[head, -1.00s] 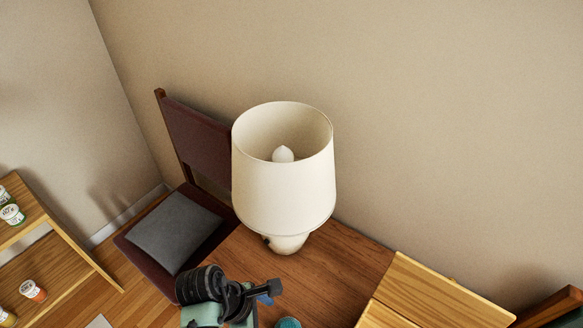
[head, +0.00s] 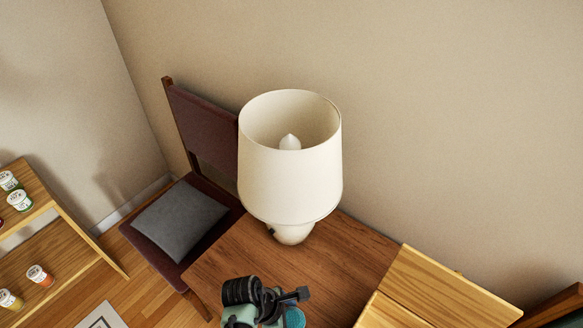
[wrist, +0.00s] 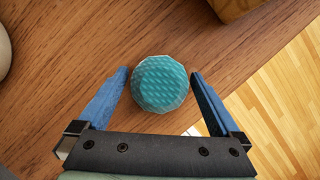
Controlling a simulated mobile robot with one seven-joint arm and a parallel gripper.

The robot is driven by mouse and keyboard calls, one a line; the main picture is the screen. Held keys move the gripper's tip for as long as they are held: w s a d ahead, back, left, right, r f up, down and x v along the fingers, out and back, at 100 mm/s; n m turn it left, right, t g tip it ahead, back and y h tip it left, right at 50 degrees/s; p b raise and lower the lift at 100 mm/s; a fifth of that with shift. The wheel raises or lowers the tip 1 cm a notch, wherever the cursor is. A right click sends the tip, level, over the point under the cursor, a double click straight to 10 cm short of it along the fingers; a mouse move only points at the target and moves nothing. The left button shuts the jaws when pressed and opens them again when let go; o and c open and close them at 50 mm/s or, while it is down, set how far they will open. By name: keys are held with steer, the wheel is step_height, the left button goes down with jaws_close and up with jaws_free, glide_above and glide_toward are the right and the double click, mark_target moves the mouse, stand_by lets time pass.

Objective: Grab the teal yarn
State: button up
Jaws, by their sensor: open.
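The teal yarn (wrist: 160,84) is a round, textured ball on the wooden table (wrist: 60,100). In the wrist view my gripper (wrist: 160,80) is open, with one blue finger on each side of the yarn and a gap showing on both sides. The ball appears between the fingertips, not clasped. In the head view the yarn (head: 294,317) shows only partly at the bottom edge, beside my gripper (head: 290,300), which hides some of it.
A cream lamp (head: 290,185) stands on the table behind my gripper. A wooden box-like piece (head: 430,285) is at the right. A dark chair (head: 200,130) with a grey cushion (head: 180,220) is at the left, near a shelf (head: 60,250) with several jars.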

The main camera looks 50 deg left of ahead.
steer(key=shift+c, duration=0.2)
steer(key=c, duration=1.2)
